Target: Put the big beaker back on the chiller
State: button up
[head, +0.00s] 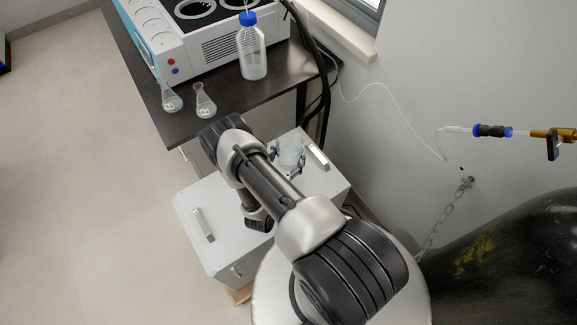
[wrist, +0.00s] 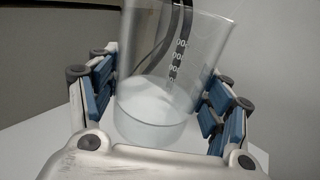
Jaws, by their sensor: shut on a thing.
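The big beaker (head: 291,157) is clear glass with white markings and a pale, clear-looking content in its lower part. In the wrist view the beaker (wrist: 160,110) stands between the blue-padded fingers of my gripper (wrist: 163,92), which is shut on it. In the head view my gripper (head: 287,160) and the beaker are over the right part of the chiller (head: 225,192), a light grey box with handles on top. I cannot tell whether the beaker's base touches the chiller top. My arm hides part of the chiller.
A dark table (head: 230,103) stands behind the chiller. It bears two small flasks (head: 205,100) (head: 172,98), a blue-capped bottle (head: 252,50) and the distiller (head: 200,35). A black gas cylinder (head: 510,260) stands at the right. Floor at left is clear.

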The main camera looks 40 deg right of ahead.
jog(key=shift+f+b, duration=1.05)
jog(key=shift+f, duration=1.8)
jog(key=shift+f, duration=0.15)
jog(key=o, duration=1.4)
jog(key=shift+o, duration=0.2)
